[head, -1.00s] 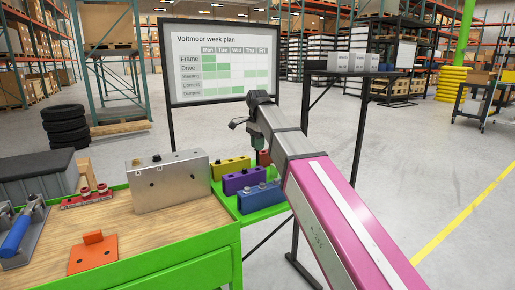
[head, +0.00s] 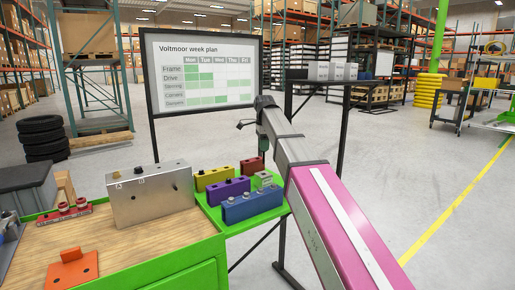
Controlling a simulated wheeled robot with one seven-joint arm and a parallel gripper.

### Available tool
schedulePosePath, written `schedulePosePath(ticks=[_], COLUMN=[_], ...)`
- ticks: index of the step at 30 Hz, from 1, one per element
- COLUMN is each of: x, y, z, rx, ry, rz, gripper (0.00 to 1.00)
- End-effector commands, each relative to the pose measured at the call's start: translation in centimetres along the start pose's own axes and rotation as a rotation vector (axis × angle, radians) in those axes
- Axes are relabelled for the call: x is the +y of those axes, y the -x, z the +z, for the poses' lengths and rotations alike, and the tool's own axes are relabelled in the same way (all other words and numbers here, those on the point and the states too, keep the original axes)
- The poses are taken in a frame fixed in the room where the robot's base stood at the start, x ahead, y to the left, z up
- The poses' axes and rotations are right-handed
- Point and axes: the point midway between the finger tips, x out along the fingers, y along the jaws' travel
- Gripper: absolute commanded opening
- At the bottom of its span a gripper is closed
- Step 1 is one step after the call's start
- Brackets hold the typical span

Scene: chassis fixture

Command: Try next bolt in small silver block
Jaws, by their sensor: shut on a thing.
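Bolts stand on the yellow, purple and blue ones. A small silver block (head: 265,181) sits behind the blue block, partly hidden by my arm. My gripper (head: 262,150) points down behind the red and small silver blocks. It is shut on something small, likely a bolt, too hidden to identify.
An orange plate (head: 73,269) lies on the bench front, and a red holder (head: 64,214) with several knobs at its back left. A week-plan board (head: 204,72) and a dark stand (head: 345,80) with boxes rise behind. Clear floor lies to the right.

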Motion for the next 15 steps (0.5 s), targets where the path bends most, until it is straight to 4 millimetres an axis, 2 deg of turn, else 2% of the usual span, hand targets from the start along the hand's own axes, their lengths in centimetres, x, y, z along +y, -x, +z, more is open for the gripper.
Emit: schedulePosePath(ticks=[15], x=[0.1], y=[-3.2], z=[0.1], rx=[0.000], ry=[0.002], rz=[0.000], gripper=[0.00])
